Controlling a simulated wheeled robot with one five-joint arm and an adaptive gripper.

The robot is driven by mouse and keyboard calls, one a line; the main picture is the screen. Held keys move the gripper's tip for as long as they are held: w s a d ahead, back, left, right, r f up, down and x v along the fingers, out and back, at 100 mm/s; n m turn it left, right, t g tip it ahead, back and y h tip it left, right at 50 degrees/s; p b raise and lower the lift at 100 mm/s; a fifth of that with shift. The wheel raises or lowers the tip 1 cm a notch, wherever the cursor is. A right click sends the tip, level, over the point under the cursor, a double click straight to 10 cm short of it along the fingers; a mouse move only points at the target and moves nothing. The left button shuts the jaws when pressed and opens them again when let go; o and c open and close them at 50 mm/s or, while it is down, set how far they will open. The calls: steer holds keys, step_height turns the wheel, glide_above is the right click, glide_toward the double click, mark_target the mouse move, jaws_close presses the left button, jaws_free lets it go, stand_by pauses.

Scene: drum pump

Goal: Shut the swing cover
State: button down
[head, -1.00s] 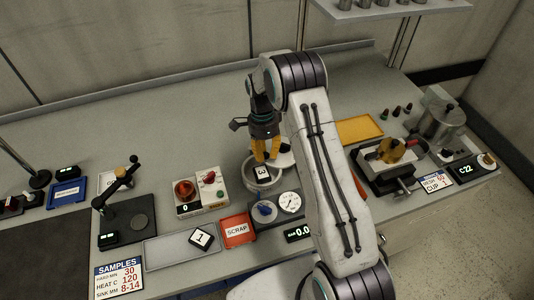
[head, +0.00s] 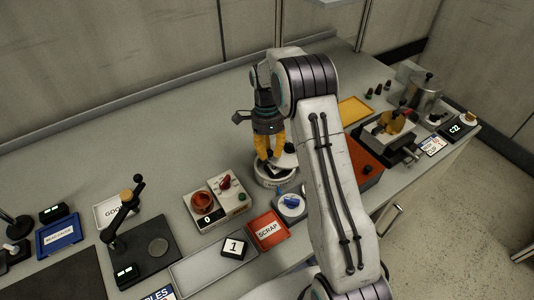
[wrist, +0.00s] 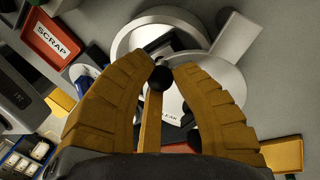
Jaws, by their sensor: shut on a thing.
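The swing cover (wrist: 205,95) is a pale round plate with partly hidden lettering. It lies offset over one side of a round metal chamber (wrist: 128,40), leaving part of the mouth uncovered. A dark block shows inside that uncovered part. My gripper (wrist: 160,68) has its yellow fingers closed around a small black knob (wrist: 160,79) at the cover. In the head view my gripper (head: 268,160) points down at the chamber (head: 272,181), and the cover (head: 288,159) shows beside the fingers. The fingers hide much of the cover's near part.
A red SCRAP tray (head: 268,230), a dial with a blue knob (head: 291,203) and a red-button box (head: 217,200) stand close to the chamber. An orange box (head: 366,167) is at right. The bench behind the chamber is clear.

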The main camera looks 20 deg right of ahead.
steer(key=shift+s+f, duration=0.1)
steer(key=c, duration=1.1)
jaws_free()
steer(key=shift+d, duration=0.1)
steer(key=shift+o, duration=0.2)
step_height(320, 180, up, 12)
steer(key=w, duration=0.2)
steer(key=shift+w, duration=0.2)
steer(key=shift+f, duration=0.1)
